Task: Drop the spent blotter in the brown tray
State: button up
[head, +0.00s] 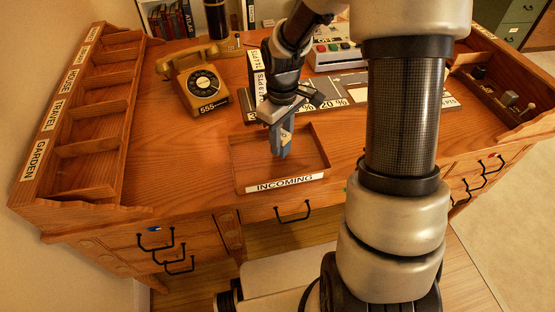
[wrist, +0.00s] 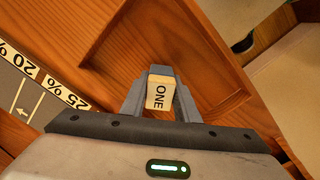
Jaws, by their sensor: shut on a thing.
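My gripper (head: 281,150) is shut on a small pale piece lettered "ONE" (wrist: 158,94), which I take to be the blotter. The piece sits between the two fingers in the wrist view. In the head view the fingers largely hide it. The brown wooden tray (head: 255,168) has low walls and an "INCOMING" label on its front. My gripper points down over the tray. I cannot tell how high the fingertips are above its floor. The tray also shows in the wrist view (wrist: 130,42), and its visible floor looks bare.
A tan telephone (head: 195,84) stands behind the tray on the left. A labelled wooden rack (head: 92,145) runs along the desk's left edge. A white machine with coloured buttons (head: 333,57) stands behind. A compartment box (head: 500,92) is at the right. The desk left of the tray is clear.

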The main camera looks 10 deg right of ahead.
jog(key=shift+f, duration=0.2)
jog(key=o, duration=1.2)
notch_tip(320, 180, up, 17)
jog(key=p, duration=0.4)
jog(key=shift+r, duration=0.2)
jog(key=s+r+m+t, duration=0.3)
jog(key=s+r+m, duration=0.15)
jog(key=s, duration=0.45)
jog(key=s+r+m+t, duration=0.3)
jog(key=s+r, duration=0.2)
jog(key=s, duration=0.4)
notch_tip(320, 180, up, 16)
jog(key=p, duration=1.5)
jog(key=shift+s+f, duration=0.15)
